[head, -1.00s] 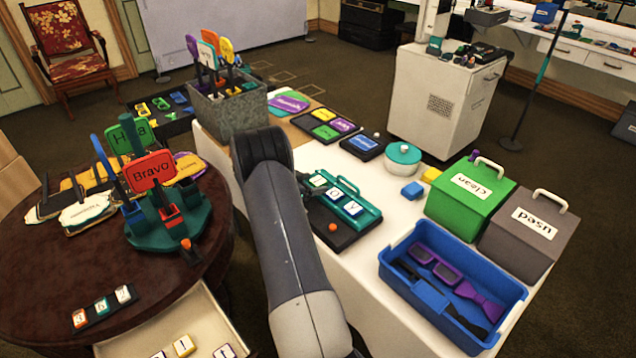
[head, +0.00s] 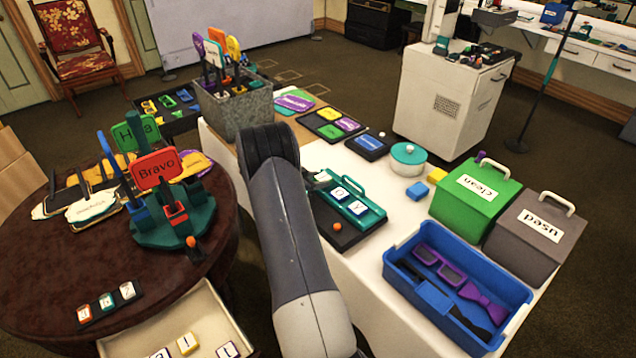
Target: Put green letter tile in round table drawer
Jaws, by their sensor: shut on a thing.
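The round table (head: 50,270) is dark wood at the left. Its pale drawer (head: 205,312) is pulled out at the bottom, with a few letter tiles (head: 187,343) inside, one of them yellow-sided. A tile with green on it (head: 322,177) shows at the upper end of a teal rack (head: 372,212) on the white table, near two blue-lettered tiles. Another greenish tile (head: 106,300) sits between two others on a small dark rack on the round table. I cannot tell which is the task's tile. My arm crosses the middle; my gripper is hidden behind it.
A teal stand (head: 175,232) with upright signs takes up the round table's right side. The white table (head: 375,270) holds a blue bin (head: 425,305), a green box (head: 468,205) and a grey box (head: 525,235). The drawer's upper part is open and clear.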

